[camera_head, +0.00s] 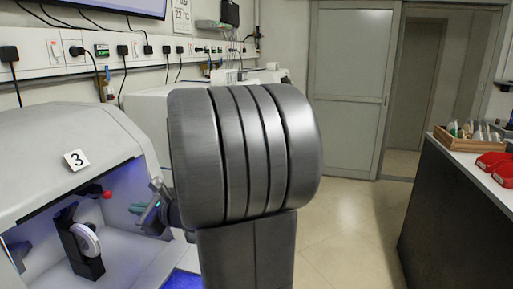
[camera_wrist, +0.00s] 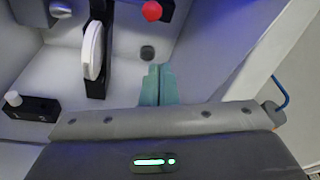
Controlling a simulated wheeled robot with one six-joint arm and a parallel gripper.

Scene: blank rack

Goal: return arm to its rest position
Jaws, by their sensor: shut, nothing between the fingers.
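In the head view, my arm's large grey joint fills the middle and hides much of what is behind it. My gripper (camera_head: 143,211) shows small at its left, in front of the open bay of a grey machine marked 3 (camera_head: 65,150). In the wrist view, my gripper (camera_wrist: 158,70) has its teal fingers together with nothing between them. Beyond the fingers is the pale machine interior. A white disc on a black holder (camera_wrist: 93,50) stands there, and it also shows in the head view (camera_head: 87,240). My gripper is apart from it.
A red knob (camera_wrist: 152,11) is near the top of the wrist view. A black block with a white knob (camera_wrist: 30,107) is at the left. In the head view, a dark counter (camera_head: 455,205) with red bins (camera_head: 492,161) stands right. Floor (camera_head: 345,235) between is clear.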

